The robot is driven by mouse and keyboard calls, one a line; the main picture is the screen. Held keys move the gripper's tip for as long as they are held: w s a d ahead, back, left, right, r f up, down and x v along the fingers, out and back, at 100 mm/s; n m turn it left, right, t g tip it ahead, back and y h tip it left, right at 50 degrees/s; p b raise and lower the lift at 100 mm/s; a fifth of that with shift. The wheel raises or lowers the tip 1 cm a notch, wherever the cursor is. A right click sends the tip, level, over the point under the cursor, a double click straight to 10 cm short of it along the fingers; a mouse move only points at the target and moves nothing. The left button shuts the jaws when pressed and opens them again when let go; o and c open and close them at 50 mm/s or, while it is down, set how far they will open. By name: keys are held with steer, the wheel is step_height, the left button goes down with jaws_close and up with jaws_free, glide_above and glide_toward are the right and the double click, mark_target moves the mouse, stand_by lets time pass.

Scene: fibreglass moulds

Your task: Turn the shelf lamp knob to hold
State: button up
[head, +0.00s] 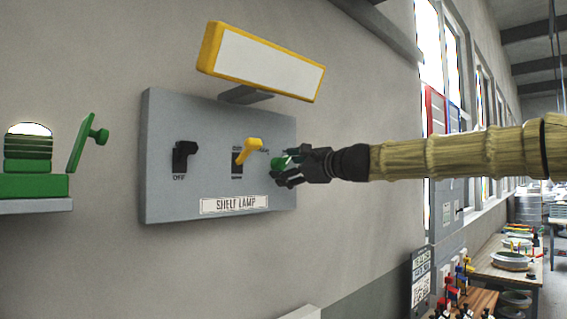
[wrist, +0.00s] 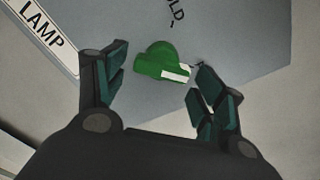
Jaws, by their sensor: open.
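The green shelf lamp knob (wrist: 158,62) has a white pointer mark and sits on the grey panel. In the wrist view it lies between and just beyond the fingertips of my gripper (wrist: 155,85), which is open around it.
The grey panel (head: 215,120) also bears a black switch (head: 184,157), a yellow switch (head: 248,152) and a "SHELF LAMP" label (head: 234,204). A yellow-framed lamp (head: 263,62) juts out above it. Green parts (head: 36,170) stand on a shelf at left. A bench (head: 497,262) is at far right.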

steer(key=shift+w+a+r, duration=0.1)
steer(key=shift+a+r, duration=0.15)
steer(key=shift+r, duration=0.1)
steer(key=shift+s+a+r, duration=0.15)
steer(key=shift+s, duration=0.1)
steer(key=shift+s+a+r, duration=0.15)
steer(key=shift+s+r, duration=0.3)
steer(key=shift+s, duration=0.4)
steer(key=shift+w+a+f, duration=0.1)
steer(key=shift+w+f, duration=0.2)
steer(key=shift+w, duration=0.25)
steer(key=shift+w+f, duration=0.3)
steer(key=shift+w, duration=0.2)
steer(key=c, duration=0.3)
steer(key=shift+s+r, duration=0.3)
steer(key=shift+s, duration=0.15)
steer(key=c, duration=0.7)
steer(key=shift+w, duration=0.1)
